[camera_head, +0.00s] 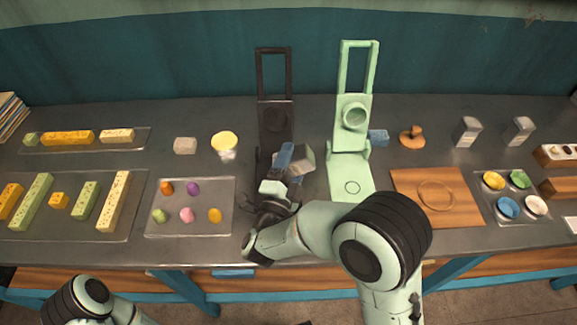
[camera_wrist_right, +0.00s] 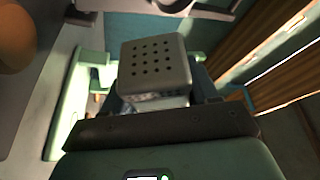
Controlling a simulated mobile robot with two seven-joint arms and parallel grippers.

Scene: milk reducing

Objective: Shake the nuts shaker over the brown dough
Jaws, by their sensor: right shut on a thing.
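My right gripper (camera_head: 284,172) is shut on a grey shaker (camera_head: 301,158) and holds it above the table at the dark press. In the right wrist view the shaker's perforated top (camera_wrist_right: 155,62) shows, with several holes, between the fingers. I cannot pick out the brown dough for sure. A rounded brown shape (camera_wrist_right: 15,35) is cut off at the top left corner of the right wrist view, and I cannot tell what it is. The arm and gripper hide part of the table below the shaker. My left gripper is out of view; only part of its arm shows.
A dark press (camera_head: 275,118) and a pale green press (camera_head: 354,118) stand behind. A tray (camera_head: 228,212) of small coloured pieces lies left. Two more shakers (camera_head: 467,131) (camera_head: 519,131), a wooden board (camera_head: 462,190) and a tray of small bowls (camera_head: 483,200) are right.

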